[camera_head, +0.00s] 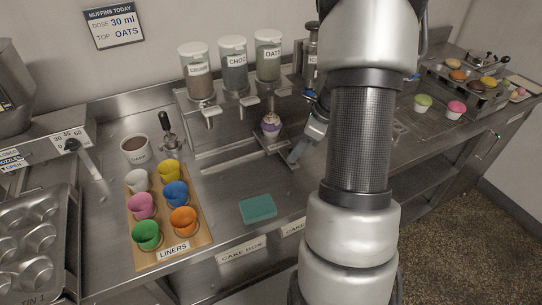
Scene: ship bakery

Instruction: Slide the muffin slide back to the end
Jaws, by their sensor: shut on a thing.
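The muffin slide (274,146) is a small metal carriage on the counter, at the right part of a long rail (228,151). A muffin with a pale top in a purple liner (271,126) stands upright on it, below and near the OATS dispenser (268,58). My gripper (300,146) is at the right side of the slide, shut on what looks like its handle. My arm covers part of the view to the right, and the fingertips show only small.
CRUMB (199,76) and CHOC (235,68) dispensers stand left of OATS, their spouts over the rail. A liner board (207,235) with coloured cups and a teal sponge (258,209) lie in front. More muffins (456,109) stand at the right. A sign (114,25) reads 30 ml, OATS.

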